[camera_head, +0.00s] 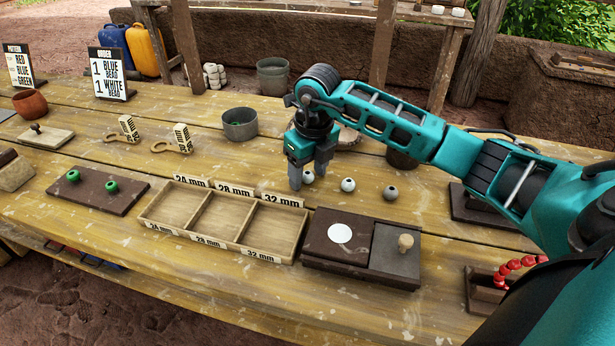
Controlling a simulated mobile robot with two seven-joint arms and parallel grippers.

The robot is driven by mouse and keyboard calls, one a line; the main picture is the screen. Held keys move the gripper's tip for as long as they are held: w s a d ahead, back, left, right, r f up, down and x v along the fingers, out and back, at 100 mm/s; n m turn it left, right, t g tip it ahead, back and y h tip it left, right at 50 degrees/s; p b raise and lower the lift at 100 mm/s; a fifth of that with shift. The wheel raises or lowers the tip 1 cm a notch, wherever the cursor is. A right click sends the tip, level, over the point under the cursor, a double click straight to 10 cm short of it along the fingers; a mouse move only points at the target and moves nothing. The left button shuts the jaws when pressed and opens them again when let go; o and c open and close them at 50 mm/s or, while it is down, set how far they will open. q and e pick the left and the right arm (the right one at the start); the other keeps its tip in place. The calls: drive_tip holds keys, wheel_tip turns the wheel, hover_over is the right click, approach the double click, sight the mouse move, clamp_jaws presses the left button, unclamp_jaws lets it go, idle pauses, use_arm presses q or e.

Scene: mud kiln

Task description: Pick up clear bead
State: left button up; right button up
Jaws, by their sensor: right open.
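Three small round beads lie in a loose row on the wooden table behind the dark box. A pale bead (308,177) is at the left, a whitish bead (348,184) in the middle and a grey bead (390,192) at the right. I cannot tell which of them is clear. My right gripper (309,182) points down with its jaws open at the left bead, which shows between or just behind the fingers. I cannot tell whether they touch it. My left gripper is out of view.
A three-part wooden tray (148,212) labelled 24, 28 and 32 mm stands in front. The dark box (328,258) has a white disc and a knobbed lid. A grey bowl (240,124) holds green beads. An order sign (109,74) stands far left.

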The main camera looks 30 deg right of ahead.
drive_tip(key=c, duration=1.1)
drive_tip(key=shift+r, duration=0.1)
